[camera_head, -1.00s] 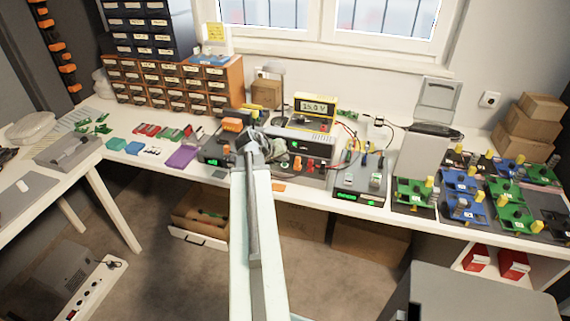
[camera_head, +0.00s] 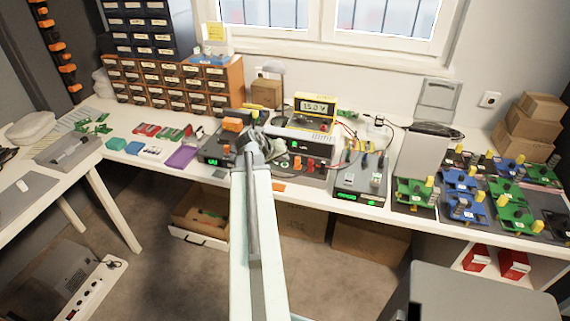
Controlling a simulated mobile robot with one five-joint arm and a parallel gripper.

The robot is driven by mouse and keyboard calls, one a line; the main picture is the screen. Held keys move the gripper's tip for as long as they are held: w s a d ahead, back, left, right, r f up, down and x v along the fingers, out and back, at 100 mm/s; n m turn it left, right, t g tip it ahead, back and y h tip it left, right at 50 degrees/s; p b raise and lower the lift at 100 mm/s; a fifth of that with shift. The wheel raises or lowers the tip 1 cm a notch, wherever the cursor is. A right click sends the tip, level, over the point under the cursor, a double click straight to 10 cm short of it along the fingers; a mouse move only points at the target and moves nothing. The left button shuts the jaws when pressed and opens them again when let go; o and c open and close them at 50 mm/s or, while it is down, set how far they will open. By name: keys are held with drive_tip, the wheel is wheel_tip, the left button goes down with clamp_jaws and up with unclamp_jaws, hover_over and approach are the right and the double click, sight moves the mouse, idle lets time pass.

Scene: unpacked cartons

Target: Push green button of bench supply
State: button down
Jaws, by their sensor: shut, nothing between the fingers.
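The bench supply (camera_head: 312,140) is a light grey box near the back middle of the long table, with a small green readout on its front. A small round green button (camera_head: 284,164) shows low on the dark front area, left of red and orange terminals. My gripper (camera_head: 250,138) is shut and empty at the far end of my pale arm, just left of the supply. My arm hides part of the table there, and I cannot tell whether the gripper touches anything.
A yellow meter (camera_head: 315,107) reading 15.0 V stands on the supply. Grey devices with green readouts (camera_head: 215,150) (camera_head: 360,180) flank it, with loose wires at right. Green and blue circuit boards (camera_head: 460,182) fill the right side. Drawer cabinets (camera_head: 170,82) stand at the back left.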

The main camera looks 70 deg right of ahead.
drive_tip(key=shift+f, duration=0.4)
drive_tip(key=shift+f+b, duration=0.1)
drive_tip(key=shift+b, duration=0.25)
drive_tip(key=shift+r+p, duration=0.55)
wheel_tip(320, 180, up, 6)
drive_tip(key=p, duration=0.6)
